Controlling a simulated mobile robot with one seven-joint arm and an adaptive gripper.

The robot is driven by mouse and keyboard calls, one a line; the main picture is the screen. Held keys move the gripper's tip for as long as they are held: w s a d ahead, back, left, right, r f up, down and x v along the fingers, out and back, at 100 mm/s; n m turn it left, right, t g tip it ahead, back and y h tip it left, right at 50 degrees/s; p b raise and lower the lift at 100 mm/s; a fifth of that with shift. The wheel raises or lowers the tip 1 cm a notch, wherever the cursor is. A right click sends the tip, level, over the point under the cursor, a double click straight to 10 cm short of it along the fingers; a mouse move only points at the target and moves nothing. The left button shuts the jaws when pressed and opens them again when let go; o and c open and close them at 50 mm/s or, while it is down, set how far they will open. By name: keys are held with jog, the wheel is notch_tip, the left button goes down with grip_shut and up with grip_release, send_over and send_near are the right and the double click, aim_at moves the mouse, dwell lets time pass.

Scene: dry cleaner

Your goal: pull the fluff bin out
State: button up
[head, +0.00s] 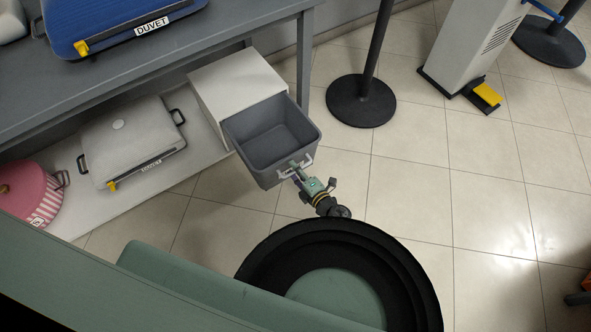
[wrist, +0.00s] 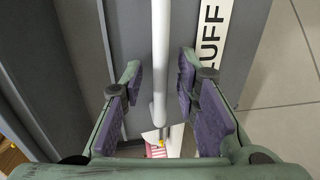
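The fluff bin (head: 249,163) is a grey, open-topped bin, empty as far as I see, standing partly out of a white cabinet (head: 236,80). Its white handle (head: 284,174) is on the front face, and the handle bar also shows in the wrist view (wrist: 160,60). My gripper (head: 298,168) is at the handle. In the wrist view my gripper (wrist: 160,90) is open, with the bar between its fingers and a gap on both sides.
A grey table (head: 130,75) with a blue duvet case (head: 110,22) stands over a low shelf holding a grey case (head: 130,140) and a pink striped container (head: 30,190). A black post base (head: 360,100) stands behind right. Tiled floor (head: 410,180) is clear to the right.

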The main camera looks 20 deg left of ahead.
jog(key=v, duration=0.7)
jog(key=shift+d, duration=0.2)
jog(key=shift+s, duration=0.15)
dwell(0.4)
